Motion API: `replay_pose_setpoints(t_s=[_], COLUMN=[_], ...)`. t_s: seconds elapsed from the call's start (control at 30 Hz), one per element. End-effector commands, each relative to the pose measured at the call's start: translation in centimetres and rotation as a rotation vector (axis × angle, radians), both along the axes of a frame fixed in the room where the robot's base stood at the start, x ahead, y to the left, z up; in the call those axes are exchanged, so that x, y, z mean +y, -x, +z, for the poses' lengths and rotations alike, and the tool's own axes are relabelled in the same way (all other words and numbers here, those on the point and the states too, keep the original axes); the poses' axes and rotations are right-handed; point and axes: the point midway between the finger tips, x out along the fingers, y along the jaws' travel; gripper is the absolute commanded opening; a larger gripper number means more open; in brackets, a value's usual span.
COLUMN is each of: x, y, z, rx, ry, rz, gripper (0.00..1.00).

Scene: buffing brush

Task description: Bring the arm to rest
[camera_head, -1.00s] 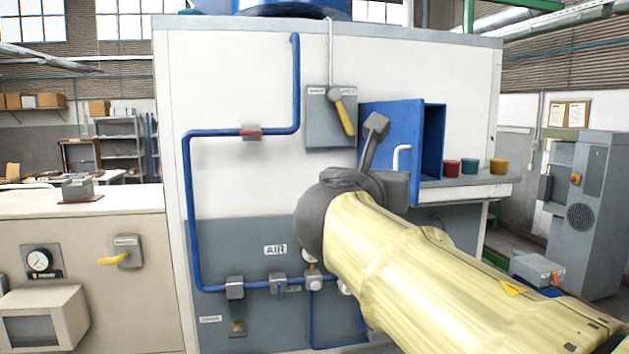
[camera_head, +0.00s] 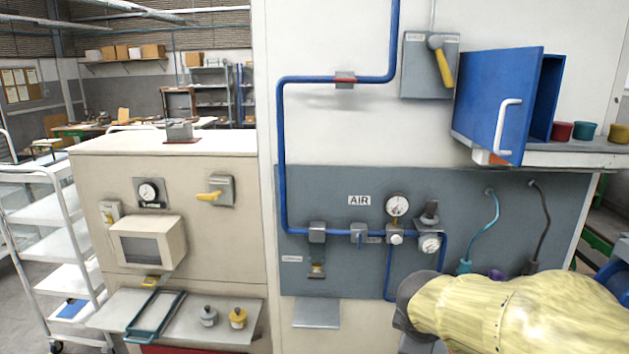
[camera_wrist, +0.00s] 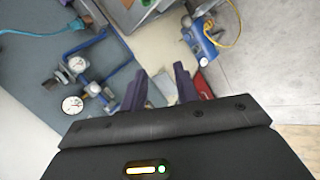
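My gripper shows in the wrist view (camera_wrist: 160,84) with its two dark fingers apart. Nothing is held between them. In the wrist view it points downward past the grey panel, with floor beyond the fingertips. In the head view my yellow-sleeved arm is low at the right, in front of the panel's lower right part.
The grey AIR panel (camera_head: 345,265) has a gauge (camera_head: 397,205), blue pipe (camera_head: 282,150) and hoses. A blue door (camera_head: 495,100) stands open above my arm. A beige cabinet (camera_head: 100,190) with a tray shelf and a white trolley (camera_head: 50,210) stand left.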

Motion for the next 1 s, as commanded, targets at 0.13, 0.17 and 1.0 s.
replay_pose_setpoints(t_s=[0.13, 0.17, 1.0], x=[1.7, 2.0, 3.6], y=[3.7, 4.4, 8.3], z=[-6.3, -7.4, -11.9], rx=[0.072, 0.085, 0.134], ry=[-0.309, -0.364, -0.612], rz=[-0.383, -0.468, -0.964], gripper=[0.31, 0.31, 0.31])
